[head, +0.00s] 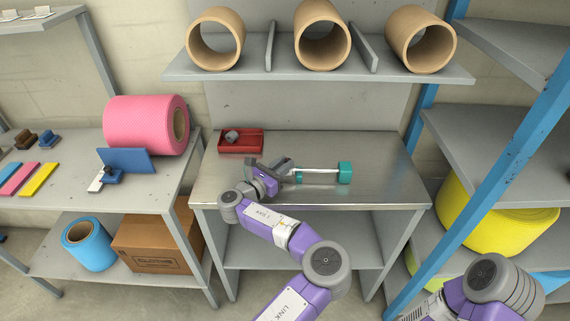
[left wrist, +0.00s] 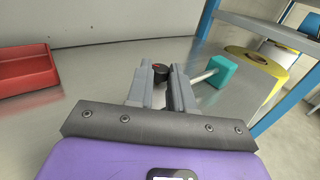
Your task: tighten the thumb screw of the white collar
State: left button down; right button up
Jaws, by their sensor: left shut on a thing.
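My left gripper (head: 283,167) reaches over the metal workbench (head: 365,190). In the left wrist view its two grey fingers (left wrist: 163,85) are shut on a small dark round knob with a red mark (left wrist: 160,70), which looks like the thumb screw. A pale rod (head: 318,171) lies just right of the gripper and ends in a teal block (head: 344,172); the block also shows in the left wrist view (left wrist: 223,71). I cannot make out the white collar; the gripper hides the rod's left end. My right gripper is out of view.
A red tray (head: 258,149) holding a grey piece (head: 231,136) stands at the bench's back left. Above is a shelf (head: 260,75) with cardboard tubes (head: 322,36). A side table (head: 60,190) and a blue post (head: 470,190) flank the bench. Its right part is clear.

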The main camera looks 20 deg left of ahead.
pick_arm(q)
jog(key=shift+w+a+m+g+h, duration=0.1)
jog(key=shift+a+m+g+h, duration=0.2)
jog(key=shift+m+g+h, duration=0.7)
jog(key=shift+w+m+h+b, duration=0.1)
jog(key=shift+m+h+b, duration=0.35)
jog(key=shift+h, duration=0.35)
jog(key=m+g+h+b, duration=0.2)
jog(key=g, duration=0.1)
jog(key=m+g+h+b, duration=0.1)
jog(key=m+h, duration=0.1)
jog(key=shift+w+a+g, duration=0.2)
jog(key=shift+a+g, duration=0.05)
jog(key=shift+g, duration=0.15)
jog(key=shift+w+m+g+h+b, duration=0.15)
jog(key=shift+m+g+h+b, duration=0.25)
jog(key=shift+m+g+h, duration=0.5)
jog(key=shift+w+m+g, duration=0.1)
jog(key=shift+m+g, duration=0.15)
jog(key=shift+g, duration=0.55)
jog(key=shift+w+m+g, duration=0.1)
jog(key=shift+m+g, duration=0.2)
jog(key=shift+g, duration=0.2)
jog(key=c, duration=1)
grip_release()
